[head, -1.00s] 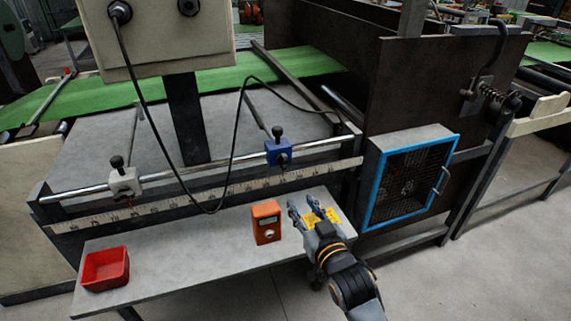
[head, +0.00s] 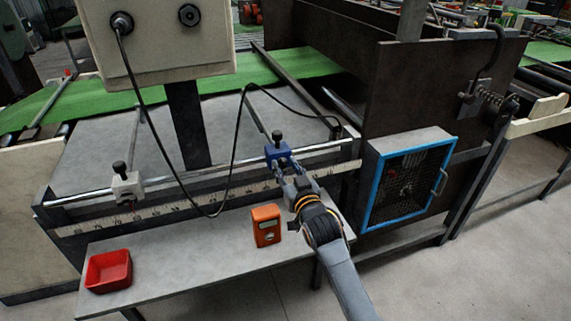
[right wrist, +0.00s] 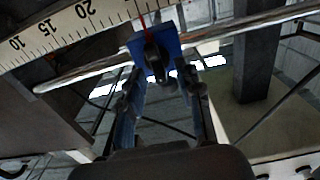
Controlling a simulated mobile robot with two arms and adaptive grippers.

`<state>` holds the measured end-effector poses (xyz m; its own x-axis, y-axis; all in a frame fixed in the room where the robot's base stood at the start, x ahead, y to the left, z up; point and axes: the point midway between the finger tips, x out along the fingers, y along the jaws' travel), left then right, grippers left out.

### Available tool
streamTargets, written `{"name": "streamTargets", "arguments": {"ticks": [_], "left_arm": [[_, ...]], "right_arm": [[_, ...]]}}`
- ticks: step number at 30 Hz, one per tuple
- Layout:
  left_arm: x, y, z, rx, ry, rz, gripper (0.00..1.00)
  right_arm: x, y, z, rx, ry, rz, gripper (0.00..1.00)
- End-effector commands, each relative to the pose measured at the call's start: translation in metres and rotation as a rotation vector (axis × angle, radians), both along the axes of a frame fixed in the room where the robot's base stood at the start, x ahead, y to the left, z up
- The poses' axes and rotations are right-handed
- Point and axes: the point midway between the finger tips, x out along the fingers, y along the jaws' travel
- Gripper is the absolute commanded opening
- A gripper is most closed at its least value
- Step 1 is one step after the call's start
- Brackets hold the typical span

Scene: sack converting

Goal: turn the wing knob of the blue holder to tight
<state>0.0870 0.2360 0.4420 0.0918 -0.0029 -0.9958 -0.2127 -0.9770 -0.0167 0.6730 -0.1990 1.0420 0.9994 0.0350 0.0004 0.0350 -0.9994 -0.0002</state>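The blue holder (head: 278,152) sits on the steel rail, with a black knob (head: 277,136) on top. In the right wrist view the blue holder (right wrist: 172,46) is at the top centre, and its dark wing knob (right wrist: 154,60) faces my gripper. My right gripper (head: 285,171) is just in front of the holder and partly covers its lower front. In the right wrist view its two fingers (right wrist: 163,82) are apart, one on each side below the wing knob. Whether they touch it cannot be told. My left gripper is not in view.
A white holder (head: 125,185) sits further left on the rail (head: 215,163), above a ruler scale (right wrist: 65,35). An orange device (head: 266,226) and a red tray (head: 108,271) are on the grey shelf (head: 190,262). A black cable (head: 233,150) hangs left of the blue holder.

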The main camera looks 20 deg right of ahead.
Motion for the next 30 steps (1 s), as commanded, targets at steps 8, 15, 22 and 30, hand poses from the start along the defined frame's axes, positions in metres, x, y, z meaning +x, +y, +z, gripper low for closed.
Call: {"name": "streamTargets", "arguments": {"ticks": [8, 15, 22, 30], "left_arm": [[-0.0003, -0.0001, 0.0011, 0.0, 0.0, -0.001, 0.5], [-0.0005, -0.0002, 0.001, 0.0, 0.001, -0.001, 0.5], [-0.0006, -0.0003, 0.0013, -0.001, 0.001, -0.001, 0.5], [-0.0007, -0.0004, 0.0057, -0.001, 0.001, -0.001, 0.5]], "right_arm": [[0.0074, 0.0002, -0.0003, 0.0, 0.001, 0.0, 0.35], [0.0071, 0.0001, -0.0003, 0.0, 0.001, 0.0, 0.12], [0.007, 0.0, -0.0003, 0.003, 0.001, 0.0, 0.0], [0.0071, -0.0009, 0.0008, 0.08, 0.004, -0.001, 0.0]]}}
